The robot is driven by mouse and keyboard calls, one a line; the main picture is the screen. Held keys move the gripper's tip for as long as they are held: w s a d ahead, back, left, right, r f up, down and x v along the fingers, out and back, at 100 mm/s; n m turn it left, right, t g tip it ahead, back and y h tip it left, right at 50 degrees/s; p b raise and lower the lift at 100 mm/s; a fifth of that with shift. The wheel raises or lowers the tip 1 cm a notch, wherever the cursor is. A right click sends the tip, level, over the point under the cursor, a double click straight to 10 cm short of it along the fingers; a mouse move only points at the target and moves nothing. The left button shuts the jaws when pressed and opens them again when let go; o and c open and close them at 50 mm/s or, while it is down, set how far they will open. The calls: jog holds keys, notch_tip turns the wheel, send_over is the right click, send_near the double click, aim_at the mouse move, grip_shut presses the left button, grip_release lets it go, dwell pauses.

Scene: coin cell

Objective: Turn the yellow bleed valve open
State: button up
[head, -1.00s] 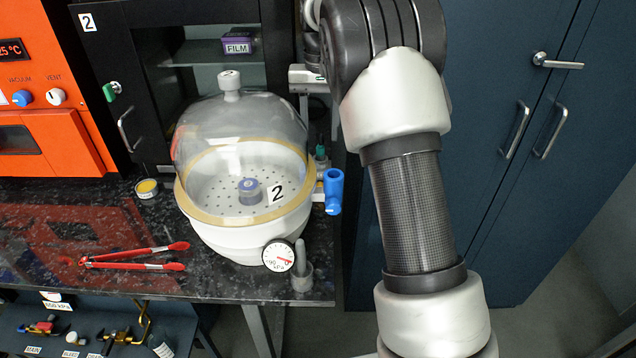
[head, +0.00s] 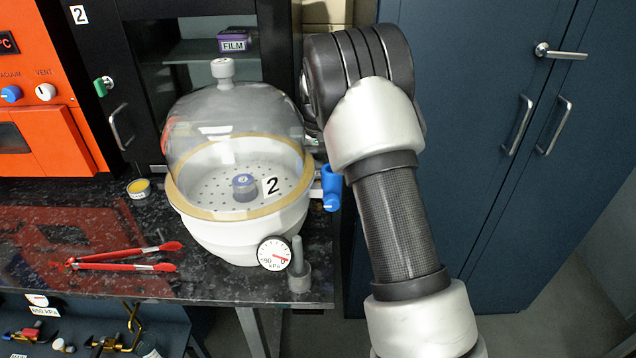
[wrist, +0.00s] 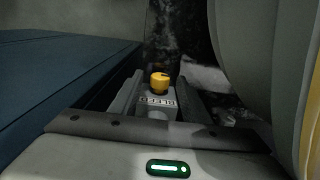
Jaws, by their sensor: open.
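The yellow bleed valve (wrist: 159,80) shows in the wrist view as a small round knob with a dark mark on top. A pale label with small letters lies just below it in the picture. My gripper (wrist: 160,94) is open, with one finger to each side of the knob in the picture. I see no contact, and cannot tell how deep the knob sits between the fingers. In the head view the yellow knob and my gripper are both hidden, while my arm reaches down behind the right of the glass-domed vessel (head: 236,228).
In the wrist view a large pale curved wall (wrist: 255,60) stands close on the right, and a blue surface (wrist: 60,75) on the left. In the head view a blue valve (head: 331,187), a pressure gauge (head: 274,254) and red tongs (head: 125,257) are near the vessel.

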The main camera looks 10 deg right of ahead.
jog(key=shift+c, duration=0.3)
jog(key=c, duration=1)
jog(key=shift+d+y, duration=0.3)
jog(key=shift+y, duration=0.3)
jog(key=shift+t+y, duration=0.3)
jog(key=shift+y, duration=0.6)
jog(key=o, duration=1.1)
jog(key=shift+c, duration=0.2)
jog(key=p+v, duration=0.3)
jog(key=v, duration=0.9)
